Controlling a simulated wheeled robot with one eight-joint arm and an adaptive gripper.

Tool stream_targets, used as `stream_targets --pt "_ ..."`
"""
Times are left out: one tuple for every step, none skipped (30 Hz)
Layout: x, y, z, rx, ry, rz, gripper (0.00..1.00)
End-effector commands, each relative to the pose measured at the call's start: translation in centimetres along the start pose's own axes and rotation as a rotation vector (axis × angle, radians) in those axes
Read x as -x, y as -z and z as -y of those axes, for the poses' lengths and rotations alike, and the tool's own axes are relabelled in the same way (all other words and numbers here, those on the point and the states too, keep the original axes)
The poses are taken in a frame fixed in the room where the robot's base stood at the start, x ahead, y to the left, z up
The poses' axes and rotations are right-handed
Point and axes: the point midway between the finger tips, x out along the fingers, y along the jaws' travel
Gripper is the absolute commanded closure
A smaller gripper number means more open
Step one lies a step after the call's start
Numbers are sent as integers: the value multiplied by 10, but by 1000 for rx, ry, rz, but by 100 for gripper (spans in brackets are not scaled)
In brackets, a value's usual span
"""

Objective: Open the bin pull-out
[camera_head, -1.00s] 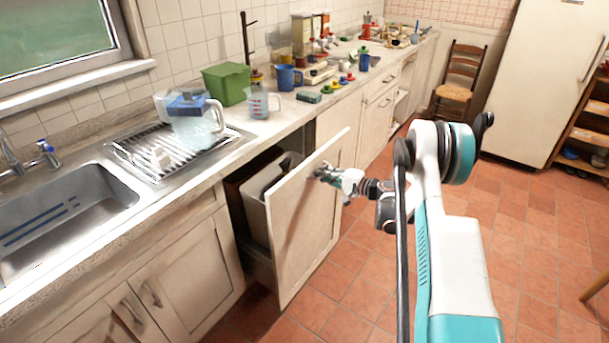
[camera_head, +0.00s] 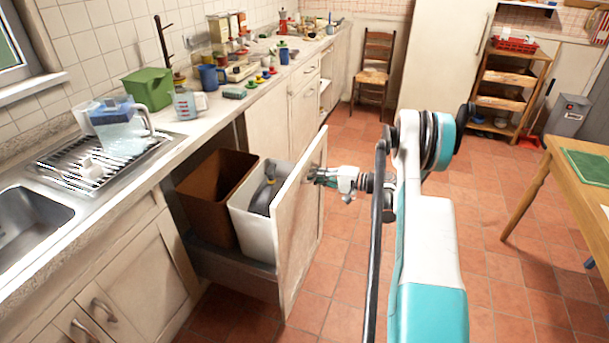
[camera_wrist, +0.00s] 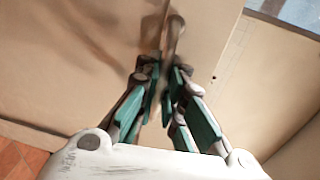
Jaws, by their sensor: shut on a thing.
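The bin pull-out (camera_head: 297,228) stands well out from the cabinet row, with its pale front panel facing right. Inside it a brown bin (camera_head: 205,192) stands at the back and a white bin (camera_head: 245,226) just behind the panel. A grey object (camera_head: 262,196) pokes out of the white bin. My gripper (camera_head: 318,176) is at the outer face of the panel near its upper edge. In the wrist view my gripper (camera_wrist: 166,80) is shut on the handle (camera_wrist: 175,38), whose upper part shows above the fingers.
The tiled floor (camera_head: 345,270) in front of the panel is clear. A wooden table (camera_head: 550,165) stands at the right. The counter at the left holds a sink (camera_head: 30,215), a drying rack and a green box (camera_head: 149,88). A chair (camera_head: 375,60) stands at the back.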

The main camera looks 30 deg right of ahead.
Motion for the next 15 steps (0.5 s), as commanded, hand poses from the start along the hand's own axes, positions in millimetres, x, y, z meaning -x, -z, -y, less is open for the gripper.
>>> stream_targets --pt "4 0 0 -1 0 0 100" --pt "6 0 -1 -1 0 0 100" --pt "7 0 -1 -1 0 1 100" --pt "8 0 -1 -1 0 1 100" --pt "9 0 -1 -1 0 1 100" --pt "10 0 -1 -1 0 1 100" --pt "10 0 -1 -1 0 2 100" --pt "10 0 -1 -1 0 2 100" --pt "10 0 -1 -1 0 2 100" --pt "10 0 -1 -1 0 2 100" --pt "10 0 -1 -1 0 2 100" --pt "10 0 -1 -1 0 2 100" --pt "10 0 -1 -2 0 1 100" --pt "10 0 -1 -2 0 1 100" --pt "10 0 -1 -2 0 1 100"
